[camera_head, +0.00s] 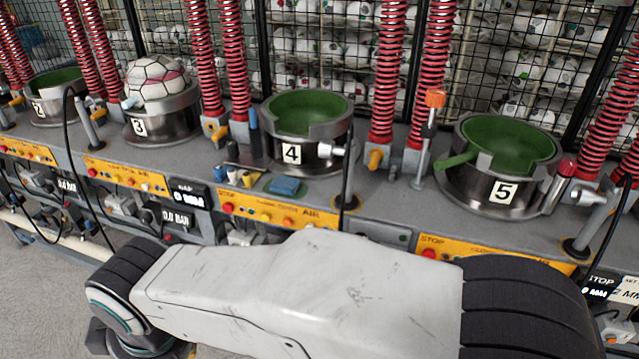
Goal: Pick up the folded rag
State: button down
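A small blue folded cloth, which looks like the rag (285,185), lies on the grey machine ledge in front of the press cup numbered 4 (290,153). A flat green patch shows around it. My arm stretches across the lower part of the picture, below and in front of the ledge. Its white link lies nearest the rag, with a gap between them. My gripper is not in view.
Cups 3 (165,122) and 5 (497,190) flank cup 4; a ball (157,78) sits in cup 3. Small bottles and a yellow item (247,179) stand left of the rag. A black cable (347,130) hangs to its right. Red springs (389,75) rise behind.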

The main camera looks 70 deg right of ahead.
aim_at(286, 186)
jog(key=k+z, duration=0.1)
jog(key=z, duration=1.85)
